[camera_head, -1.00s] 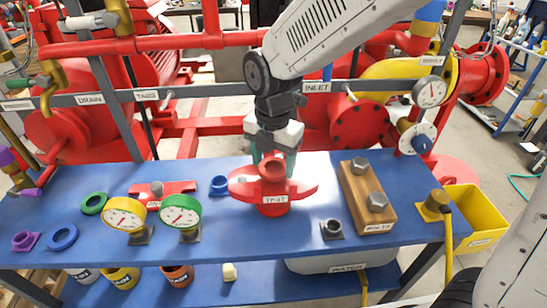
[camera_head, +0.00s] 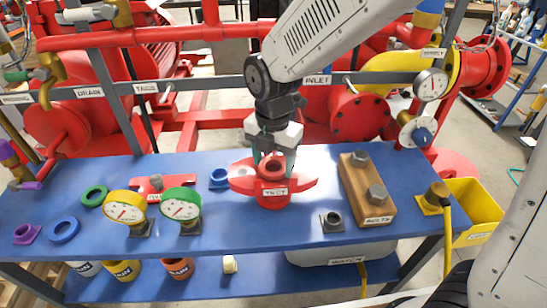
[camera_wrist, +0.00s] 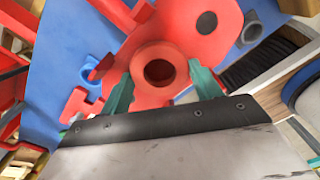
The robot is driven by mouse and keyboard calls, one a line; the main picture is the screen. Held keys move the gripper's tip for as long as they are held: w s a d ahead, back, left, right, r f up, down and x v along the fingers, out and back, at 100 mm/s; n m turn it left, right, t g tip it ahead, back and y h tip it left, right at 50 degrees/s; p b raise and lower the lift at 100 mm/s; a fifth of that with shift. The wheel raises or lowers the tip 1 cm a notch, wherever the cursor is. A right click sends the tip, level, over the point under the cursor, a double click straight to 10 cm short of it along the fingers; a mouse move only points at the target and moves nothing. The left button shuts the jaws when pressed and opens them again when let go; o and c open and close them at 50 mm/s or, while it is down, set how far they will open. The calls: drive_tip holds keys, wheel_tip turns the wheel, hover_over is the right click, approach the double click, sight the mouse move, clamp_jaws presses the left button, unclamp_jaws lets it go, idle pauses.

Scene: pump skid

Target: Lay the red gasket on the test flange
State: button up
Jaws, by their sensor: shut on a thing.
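The red gasket (camera_wrist: 141,62) is a thick ring between the two teal fingers of my gripper (camera_wrist: 160,84) in the wrist view. My gripper is shut on it. The test flange (camera_head: 302,184) is red with wide side lobes and a white label, near the middle of the blue bench. My gripper also shows in the head view (camera_head: 274,158), pointing down over the flange. The flange also lies behind the gasket in the wrist view (camera_wrist: 184,24). Red on red, I cannot tell whether the gasket touches the flange.
A wooden bolt block (camera_head: 366,192) stands right of the flange. A small blue part (camera_head: 219,178), a green-rimmed gauge (camera_head: 181,208) and a yellow-rimmed gauge (camera_head: 124,210) are to the left. A grey pipe rail (camera_head: 220,85) crosses behind the bench. The bench front is partly clear.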

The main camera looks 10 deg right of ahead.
drive_tip(key=o, duration=1.1)
drive_tip(key=shift+c, duration=0.2)
drive_tip(key=shift+r, duration=0.1)
wheel_tip(320, 180, up, 8)
drive_tip(key=shift+f, duration=0.15)
drive_tip(key=m, duration=0.2)
drive_tip(key=shift+s+d+f+m, duration=0.1)
drive_tip(key=shift+s+d+m, duration=0.05)
drive_tip(key=shift+s+m, duration=0.15)
drive_tip(key=s+d+r+m, duration=0.2)
drive_tip(key=s+d+m, duration=0.7)
drive_tip(key=m, duration=0.4)
drive_tip(key=s+d+r+m+t, duration=0.1)
drive_tip(key=s+d+r+m, duration=0.2)
drive_tip(key=s+d+m, duration=0.6)
drive_tip(key=d+m, duration=0.2)
drive_tip(key=m, duration=0.2)
drive_tip(key=shift+s+d+r, duration=0.2)
drive_tip(key=shift+s+d, duration=0.15)
drive_tip(key=shift+s, duration=0.05)
